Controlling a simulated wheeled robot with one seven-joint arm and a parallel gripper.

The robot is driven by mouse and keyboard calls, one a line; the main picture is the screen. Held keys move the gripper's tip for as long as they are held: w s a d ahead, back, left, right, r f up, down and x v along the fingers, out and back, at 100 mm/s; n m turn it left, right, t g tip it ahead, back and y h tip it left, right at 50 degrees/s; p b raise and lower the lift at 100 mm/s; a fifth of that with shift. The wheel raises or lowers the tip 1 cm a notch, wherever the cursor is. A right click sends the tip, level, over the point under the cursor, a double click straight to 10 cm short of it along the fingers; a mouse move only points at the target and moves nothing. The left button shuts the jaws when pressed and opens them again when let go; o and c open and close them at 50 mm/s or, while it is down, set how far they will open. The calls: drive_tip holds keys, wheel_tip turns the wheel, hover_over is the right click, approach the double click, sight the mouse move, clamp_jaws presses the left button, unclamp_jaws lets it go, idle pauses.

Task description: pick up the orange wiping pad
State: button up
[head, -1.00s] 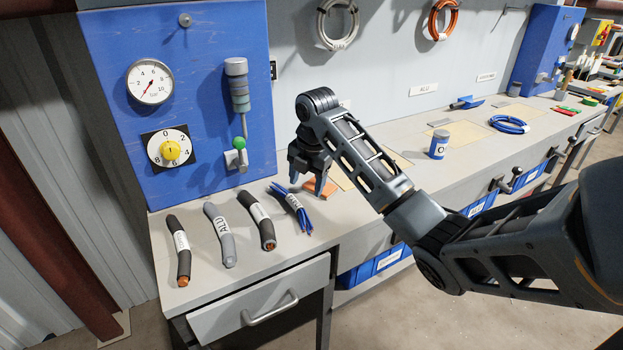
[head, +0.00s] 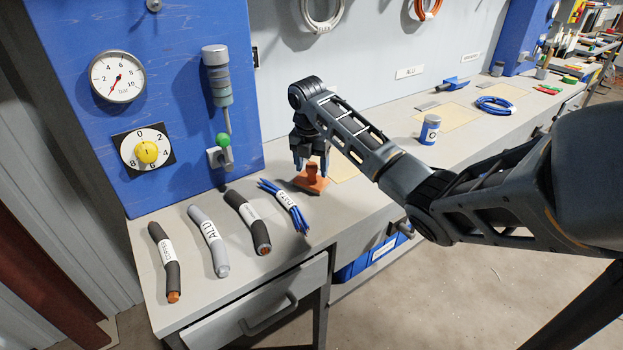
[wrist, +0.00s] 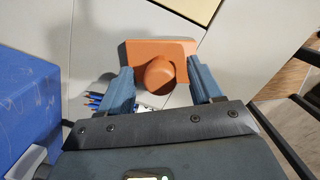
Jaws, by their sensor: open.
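The orange wiping pad (head: 312,183) lies on the grey bench top, with a rounded knob standing up from its flat base. In the wrist view the pad (wrist: 180,50) shows ahead of the fingers, its round knob (wrist: 160,76) between them. My gripper (head: 311,172) is open and points down over the pad. In the wrist view the two blue-grey fingers (wrist: 161,87) stand on either side of the knob, with a gap to each side. I cannot tell how far the fingertips are above the base.
A bundle of blue cables (head: 285,205) lies just left of the pad. Three thicker cable pieces, dark (head: 248,222), grey (head: 209,241) and dark (head: 164,262), lie further left. A blue panel (head: 185,30) with gauge and lever stands behind. A blue tin (head: 429,130) stands to the right.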

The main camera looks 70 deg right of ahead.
sight(312, 163)
drive_tip(key=shift+f, duration=0.4)
clamp_jaws()
drive_tip(key=shift+r, duration=0.5)
wheel_tip(312, 163, up, 3)
drive_tip(key=shift+w+r+b, duration=0.1)
drive_tip(key=shift+b, duration=0.2)
drive_tip(key=s+d+r, duration=0.6)
drive_tip(key=s+d, duration=0.2)
drive_tip(key=shift+s+d+r, duration=0.15)
drive_tip(key=shift+s+r, duration=0.05)
drive_tip(key=shift+r, duration=0.2)
